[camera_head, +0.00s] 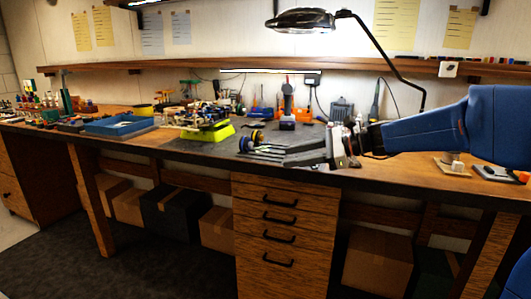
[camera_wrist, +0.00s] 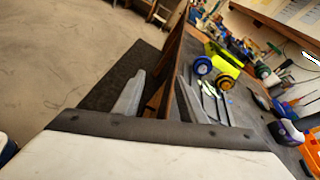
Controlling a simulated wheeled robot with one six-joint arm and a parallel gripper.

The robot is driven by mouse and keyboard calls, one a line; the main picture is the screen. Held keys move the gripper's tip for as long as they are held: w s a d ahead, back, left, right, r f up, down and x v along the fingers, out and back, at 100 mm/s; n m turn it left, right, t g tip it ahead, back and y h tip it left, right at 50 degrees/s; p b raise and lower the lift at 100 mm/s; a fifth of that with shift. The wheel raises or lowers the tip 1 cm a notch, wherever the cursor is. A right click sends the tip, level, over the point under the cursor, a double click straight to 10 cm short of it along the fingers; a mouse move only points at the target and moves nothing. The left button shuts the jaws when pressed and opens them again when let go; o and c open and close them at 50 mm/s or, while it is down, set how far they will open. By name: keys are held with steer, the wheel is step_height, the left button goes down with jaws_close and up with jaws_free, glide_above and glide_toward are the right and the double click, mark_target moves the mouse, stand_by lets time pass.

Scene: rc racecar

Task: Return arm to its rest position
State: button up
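My arm reaches in from the right in the head view, and my gripper (camera_head: 287,156) is over the front edge of the workbench (camera_head: 215,151), pointing left. In the wrist view my gripper (camera_wrist: 158,92) has its two grey fingers spread apart with nothing between them. Beyond them are the bench's front edge and the floor. A bright yellow-green stand (camera_head: 207,132) with car parts on it is on the bench, left of my gripper.
Long grey tools (camera_wrist: 208,97) lie on the bench close to my gripper. A blue tray (camera_head: 118,126) is further left. A black lamp (camera_head: 302,20) hangs above on a bent arm. Drawers (camera_head: 284,228) are below the bench top. Open floor (camera_wrist: 65,45) shows in front.

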steer(key=s+d+f+n+h, duration=0.2)
steer(key=s+f+n, duration=0.15)
steer(key=s, duration=0.35)
steer(key=s+d+f+n+g+h, duration=0.1)
steer(key=s+d+f+n+h, duration=0.2)
steer(key=s, duration=0.4)
steer(key=s+d+f+n+h, duration=0.2)
steer(key=s+f, duration=0.2)
steer(key=s, duration=0.3)
steer(key=s+d+f+n+t+h, duration=0.1)
steer(key=s+d+f+n+h, duration=0.5)
steer(key=s+d, duration=0.7)
step_height(320, 180, down, 3)
steer(key=n, duration=0.2)
steer(key=shift+s+d+f+n+t+h, duration=0.15)
steer(key=shift+s+n+t+h, duration=0.15)
steer(key=shift+s+n+h, duration=0.1)
